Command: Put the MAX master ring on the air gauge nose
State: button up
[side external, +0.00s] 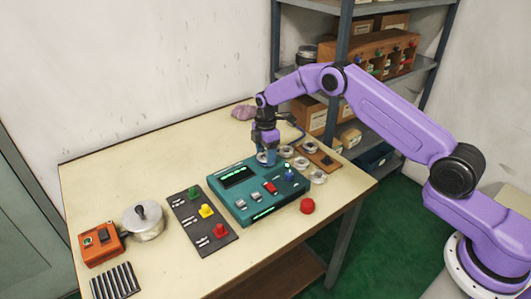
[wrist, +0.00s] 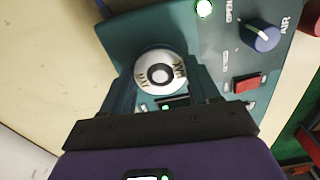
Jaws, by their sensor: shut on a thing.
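The MAX master ring (wrist: 160,55) is a pale metal ring with dark lettering, held between the fingers of my gripper (wrist: 162,76). In the side view my gripper (side external: 266,150) points down at the back of the teal air gauge box (side external: 240,207), and the ring shows only as a small pale patch at the fingertips. In the wrist view a round pale tip with a dark surround, seemingly the gauge nose (wrist: 160,74), shows through the ring's bore. The ring looks roughly centred on it; whether it is around the nose or just above it I cannot tell.
Several other rings (side external: 301,163) lie right of the gauge, close to my gripper. A wooden board (side external: 318,157) is behind them. The gauge carries a blue knob (wrist: 262,38) and a red switch (wrist: 246,84). A red button (side external: 307,205) and black panel (side external: 202,221) flank it. The table's back left is clear.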

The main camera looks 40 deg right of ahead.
dwell(0.4)
jog(key=o, duration=1.3)
jog(key=shift+r, duration=3.75)
jog(key=s+a+r+m, duration=0.1)
jog(key=s+a+r, duration=0.25)
jog(key=s, duration=0.45)
jog(key=s+a+r, duration=0.3)
jog(key=s+r, duration=0.2)
jog(key=s, duration=0.2)
jog(key=s+a+r+m, duration=0.1)
jog(key=s+a+r, duration=0.25)
jog(key=s, duration=0.45)
jog(key=s+d, duration=0.3)
jog(key=s, duration=0.5)
jog(key=s+d+r+m, duration=0.1)
jog(key=s+d, duration=0.2)
jog(key=s, duration=0.5)
jog(key=s+d+m, duration=0.1)
jog(key=s+d, duration=0.3)
jog(key=s, duration=0.5)
jog(key=shift+s+r, duration=0.1)
jog(key=shift+r, duration=0.1)
